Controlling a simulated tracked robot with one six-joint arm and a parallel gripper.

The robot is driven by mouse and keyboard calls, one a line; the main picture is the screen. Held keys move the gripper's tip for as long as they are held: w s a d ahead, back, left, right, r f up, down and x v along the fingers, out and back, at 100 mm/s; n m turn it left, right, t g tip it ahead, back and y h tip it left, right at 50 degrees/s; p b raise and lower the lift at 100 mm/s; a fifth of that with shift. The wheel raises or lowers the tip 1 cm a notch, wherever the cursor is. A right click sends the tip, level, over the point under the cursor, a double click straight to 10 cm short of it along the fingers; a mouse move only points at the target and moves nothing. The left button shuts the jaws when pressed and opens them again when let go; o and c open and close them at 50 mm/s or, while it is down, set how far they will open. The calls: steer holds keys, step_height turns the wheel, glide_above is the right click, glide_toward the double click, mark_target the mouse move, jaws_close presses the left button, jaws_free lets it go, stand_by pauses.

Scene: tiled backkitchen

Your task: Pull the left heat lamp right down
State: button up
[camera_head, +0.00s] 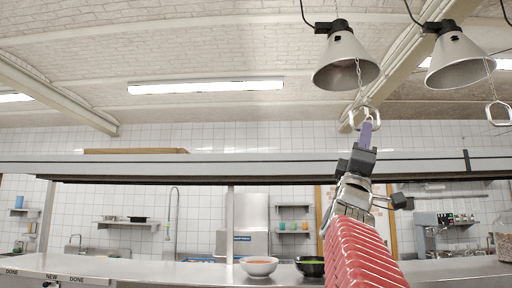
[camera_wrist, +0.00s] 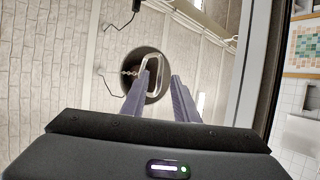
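The left heat lamp (camera_head: 345,62) is a grey metal cone hanging from a black cord. A chain runs down from it to a pale pull handle (camera_head: 364,117). My gripper (camera_head: 367,128) points up at the handle, its purple fingers at the handle's lower edge. In the wrist view the two fingers stand apart and the gripper (camera_wrist: 162,76) is open. There the handle (camera_wrist: 157,48) appears at the left fingertip, partly overlapping it; I cannot tell whether they touch. The dark lamp (camera_wrist: 148,88) is behind the fingers.
A second heat lamp (camera_head: 458,62) hangs to the right with its own handle (camera_head: 498,113). A long grey shelf (camera_head: 220,168) crosses behind my arm, with a wooden board on top. Below, a steel counter (camera_head: 150,268) holds a white bowl (camera_head: 259,266) and a black bowl (camera_head: 309,266).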

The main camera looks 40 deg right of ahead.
steer(key=shift+x, duration=1.85)
steer(key=shift+c, duration=0.4)
jaws_close()
